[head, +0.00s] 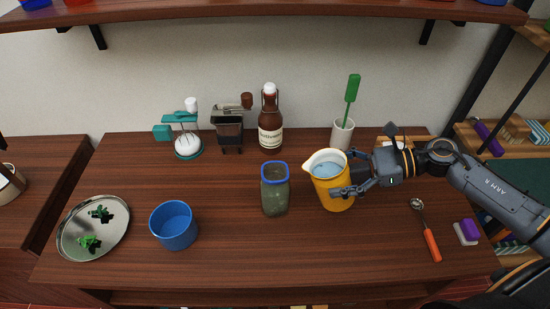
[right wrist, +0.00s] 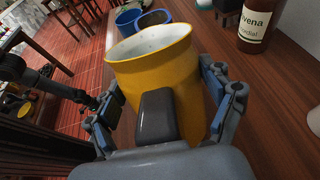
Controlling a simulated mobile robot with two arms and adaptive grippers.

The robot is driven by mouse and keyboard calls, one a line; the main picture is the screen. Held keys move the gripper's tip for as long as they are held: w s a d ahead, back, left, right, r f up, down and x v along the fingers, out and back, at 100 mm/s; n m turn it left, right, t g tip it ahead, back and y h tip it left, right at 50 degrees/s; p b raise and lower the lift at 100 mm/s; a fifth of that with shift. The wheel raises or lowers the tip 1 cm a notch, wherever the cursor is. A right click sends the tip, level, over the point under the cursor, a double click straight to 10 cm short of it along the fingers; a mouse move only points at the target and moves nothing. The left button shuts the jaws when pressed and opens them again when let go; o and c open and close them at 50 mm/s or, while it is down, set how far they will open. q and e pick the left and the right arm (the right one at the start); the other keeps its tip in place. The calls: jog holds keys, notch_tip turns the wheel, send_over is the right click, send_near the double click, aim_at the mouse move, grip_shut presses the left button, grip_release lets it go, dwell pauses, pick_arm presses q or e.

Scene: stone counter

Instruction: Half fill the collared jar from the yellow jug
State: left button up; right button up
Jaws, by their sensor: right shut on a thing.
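The yellow jug (head: 330,192) is upright with pale, clear-looking liquid inside and its white spout toward the left. My right gripper (head: 347,184) is shut on the jug from the right; its fingers also flank the jug (right wrist: 160,70) in the right wrist view. I cannot tell if the jug's base touches the counter. The collared jar (head: 275,194), greenish glass with a blue collar, stands upright just left of the jug, apart from it. Its fill level is unclear. A dark arm at the left of the right wrist view seems mine; its gripper is unclear.
A blue bowl (head: 173,226) and a metal tray (head: 75,243) with green pieces lie left. A brown bottle (head: 270,130) stands behind the jar, a white holder with a green brush (head: 351,90) behind the jug. A spoon (head: 429,235) lies right. The front middle is clear.

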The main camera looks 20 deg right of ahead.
aim_at(325, 163)
jog(key=shift+w+a+r+g+h+p, duration=0.15)
jog(key=shift+a+r+h+p, duration=0.35)
jog(key=shift+p, duration=0.55)
jog(key=shift+w+a+r+g+h+p, duration=0.25)
jog(key=shift+r+p, duration=0.4)
jog(key=shift+p, duration=0.35)
jog(key=shift+s+f, duration=0.1)
jog(key=shift+f, duration=0.2)
jog(key=shift+w+a+r+h+p, duration=0.25)
jog(key=shift+a+r+h+p, duration=0.5)
jog(key=shift+p, duration=1.6)
jog(key=shift+r+g+h+p, duration=0.2)
jog(key=shift+g+h+p, duration=0.1)
jog(key=shift+p, duration=0.55)
jog(key=shift+f+p, duration=0.1)
jog(key=shift+p, duration=0.3)
jog(key=shift+w+a+r+g+h+p, duration=0.25)
jog(key=shift+h+p, duration=0.35)
jog(key=shift+p, duration=1)
jog(key=shift+s+r, duration=0.1)
jog(key=shift+a+r+g+h+p, duration=0.2)
jog(key=shift+r+g+h+p, duration=0.25)
jog(key=shift+h+p, duration=0.5)
jog(key=shift+a+r+g+h+p, duration=0.2)
jog(key=shift+r+h+p, duration=0.35)
jog(key=shift+p, duration=0.65)
